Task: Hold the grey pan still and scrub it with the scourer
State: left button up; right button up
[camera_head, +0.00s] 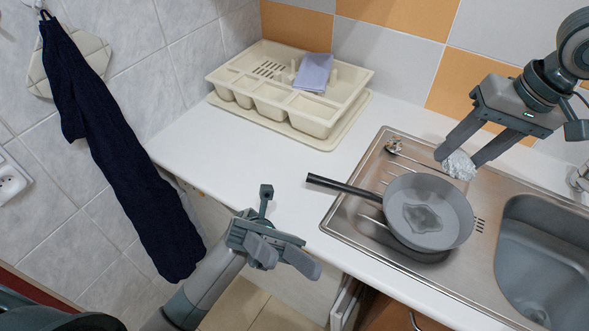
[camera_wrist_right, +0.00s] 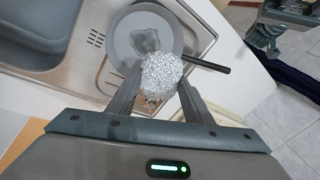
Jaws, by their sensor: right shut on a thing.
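The grey pan (camera_head: 455,205) sits on the ribbed drainboard of the sink, with its black handle (camera_head: 342,186) pointing left over the counter. A darker patch (camera_head: 422,217) marks its inside bottom. The silvery scourer (camera_head: 459,165) is between the fingers of my right gripper (camera_head: 461,161), above the pan's far rim. In the right wrist view the scourer (camera_wrist_right: 162,74) is gripped between both fingertips, and the pan (camera_wrist_right: 125,35) lies beyond it. My left gripper (camera_head: 283,258) is in front of the counter, apart from the pan handle; its finger gap is hard to make out.
A cream dish rack (camera_head: 232,86) with a folded lilac cloth (camera_head: 314,72) stands at the back. The sink basin (camera_head: 545,250) is right of the pan. A small metal item (camera_head: 394,147) lies behind the pan. A dark towel (camera_head: 120,150) hangs left. The counter (camera_head: 275,165) left of the handle is clear.

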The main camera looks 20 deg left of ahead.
pick_arm(q)
jog(key=d+n, duration=0.1)
jog(key=d, duration=0.1)
jog(key=n+t+y, duration=0.3)
jog(key=n+t, duration=1.3)
jog(key=t, duration=0.4)
send_near(337, 187)
jog(key=shift+w+a+f, duration=0.1)
jog(key=shift+w+a, duration=0.15)
jog(key=shift+a, duration=0.25)
jog(key=shift+w+a+f, duration=0.1)
jog(key=shift+w+a, duration=0.15)
jog(key=shift+a, duration=0.2)
jog(key=shift+d, duration=0.15)
jog(key=d, duration=0.4)
jog(key=d+f, duration=0.1)
jog(key=d, duration=0.2)
jog(key=d+f, duration=0.1)
jog(key=d, duration=0.3)
jog(key=shift+w+d, duration=0.2)
jog(key=shift+d, duration=0.1)
grip_shut()
